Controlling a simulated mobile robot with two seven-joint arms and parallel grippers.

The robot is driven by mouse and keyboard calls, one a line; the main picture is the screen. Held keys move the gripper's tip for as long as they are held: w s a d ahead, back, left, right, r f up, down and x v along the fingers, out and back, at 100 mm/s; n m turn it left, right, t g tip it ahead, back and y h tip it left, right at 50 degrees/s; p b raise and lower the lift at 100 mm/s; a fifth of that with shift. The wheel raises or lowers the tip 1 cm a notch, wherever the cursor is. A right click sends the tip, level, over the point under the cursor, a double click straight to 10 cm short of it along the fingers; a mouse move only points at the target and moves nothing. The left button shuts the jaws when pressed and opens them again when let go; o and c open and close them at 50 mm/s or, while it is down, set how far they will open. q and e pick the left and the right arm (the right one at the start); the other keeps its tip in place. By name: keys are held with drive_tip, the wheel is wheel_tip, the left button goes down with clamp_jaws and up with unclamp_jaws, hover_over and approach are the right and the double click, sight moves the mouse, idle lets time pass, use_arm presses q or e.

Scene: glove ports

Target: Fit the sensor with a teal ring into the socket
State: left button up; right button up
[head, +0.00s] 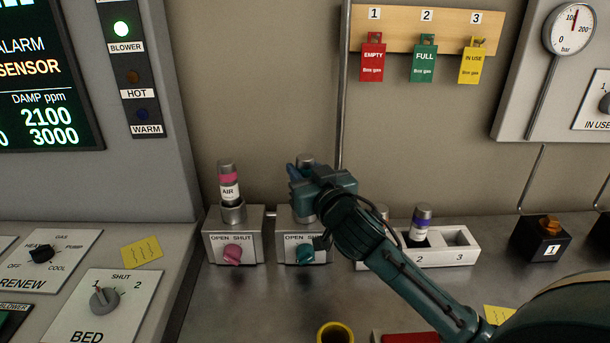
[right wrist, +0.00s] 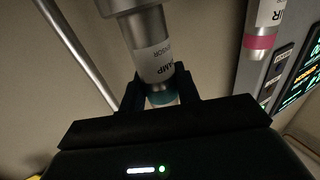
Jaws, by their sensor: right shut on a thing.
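The sensor with a teal ring (right wrist: 160,97) is between the fingers of my right gripper (right wrist: 160,92), which is shut on it near the ring. Its white label reads DAMP. In the head view only its grey cap (head: 306,160) shows above my right gripper (head: 300,180). The sensor stands roughly upright over the valve box with the teal knob (head: 304,253). In the right wrist view its far end meets a wider grey metal collar (right wrist: 120,5), the socket. How deep it sits I cannot tell. My gripper hides most of the socket in the head view. My left gripper is not in view.
A pink-ringed AIR sensor (head: 229,183) stands in the neighbouring socket at left. A white rack (head: 450,257) at right holds a purple-ringed sensor (head: 420,226) and another, partly hidden by my arm. A thin vertical pipe (head: 342,90) runs behind. A yellow-rimmed cup (head: 335,330) stands in front.

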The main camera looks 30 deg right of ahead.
drive_tip(key=shift+f, duration=0.25)
drive_tip(key=shift+f, duration=0.1)
drive_tip(key=o, duration=0.7)
drive_tip(key=shift+f, duration=0.15)
drive_tip(key=shift+c, duration=0.2)
drive_tip(key=o, duration=0.5)
drive_tip(key=shift+c, duration=0.2)
drive_tip(key=shift+s+r, duration=0.1)
drive_tip(key=shift+r, duration=0.1)
drive_tip(key=s, duration=1.1)
drive_tip(key=shift+s+a+b, duration=0.3)
drive_tip(key=shift+s, duration=0.1)
